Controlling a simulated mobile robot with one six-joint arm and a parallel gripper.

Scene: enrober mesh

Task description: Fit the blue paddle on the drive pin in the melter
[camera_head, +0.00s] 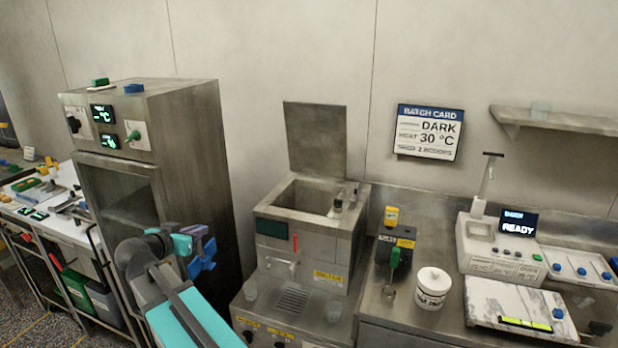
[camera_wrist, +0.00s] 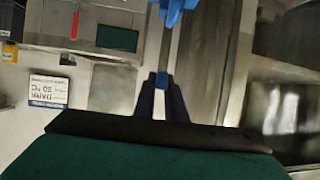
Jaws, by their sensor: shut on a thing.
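My gripper (camera_wrist: 162,92) is shut on the blue paddle (camera_wrist: 172,8). In the wrist view a blue part shows between the fingertips and a wider blue part lies beyond, cut by the top edge. In the head view the paddle (camera_head: 201,264) hangs in the air at the end of my arm, in front of the steel cabinet and left of the melter. The melter (camera_head: 325,246) is a steel box with an open tank top and its lid (camera_head: 315,138) raised behind. The drive pin cannot be made out; the tank floor is hidden by the front wall.
The tall cabinet (camera_head: 165,105) stands close behind my gripper. Small fittings (camera_head: 345,198) sit on the tank's right rim.

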